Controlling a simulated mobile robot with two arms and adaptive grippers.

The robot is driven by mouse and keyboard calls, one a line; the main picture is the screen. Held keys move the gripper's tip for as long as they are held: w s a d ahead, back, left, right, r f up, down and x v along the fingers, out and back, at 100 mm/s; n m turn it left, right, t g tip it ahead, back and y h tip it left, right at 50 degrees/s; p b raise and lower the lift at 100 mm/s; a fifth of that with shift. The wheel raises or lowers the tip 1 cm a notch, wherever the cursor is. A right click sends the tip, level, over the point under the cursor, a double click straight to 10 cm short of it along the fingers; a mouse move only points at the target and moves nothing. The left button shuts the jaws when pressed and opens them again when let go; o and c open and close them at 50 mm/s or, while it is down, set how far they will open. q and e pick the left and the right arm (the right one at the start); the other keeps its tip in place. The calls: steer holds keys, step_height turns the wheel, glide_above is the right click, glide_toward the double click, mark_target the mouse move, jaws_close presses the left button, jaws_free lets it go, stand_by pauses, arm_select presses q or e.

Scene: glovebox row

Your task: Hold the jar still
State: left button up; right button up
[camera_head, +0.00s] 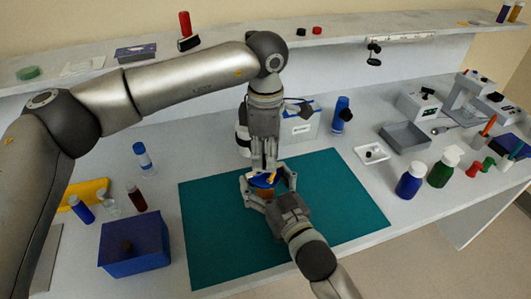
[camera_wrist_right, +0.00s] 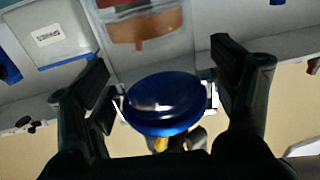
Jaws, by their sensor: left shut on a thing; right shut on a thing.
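The jar (camera_head: 265,193) stands on the green mat with amber-brown contents. In the right wrist view its clear body with brown contents (camera_wrist_right: 140,25) is at the top. Its blue lid (camera_head: 261,182) shows large between my right fingers in that view (camera_wrist_right: 165,103). My right gripper (camera_head: 268,184) comes from the front, its fingers on both sides of the jar, shut on it. My left gripper (camera_head: 263,171) points down from above, shut at the blue lid. A small yellow piece (camera_head: 272,177) shows by the lid. The exact finger contacts are partly hidden.
The green mat (camera_head: 215,240) is otherwise clear. A blue box (camera_head: 135,250) and several small bottles stand left. A white box (camera_head: 300,125) and blue bottle (camera_head: 340,115) stand behind. A white dish (camera_head: 371,153), grey tray (camera_head: 405,137) and more bottles are right.

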mark_target(265, 158)
arm_select(q)
steer(key=m, duration=1.4)
steer(key=shift+a, duration=0.1)
steer(key=shift+m, duration=0.3)
steer(key=o, duration=1)
step_height(265, 158, up, 12)
steer(key=shift+r, duration=0.1)
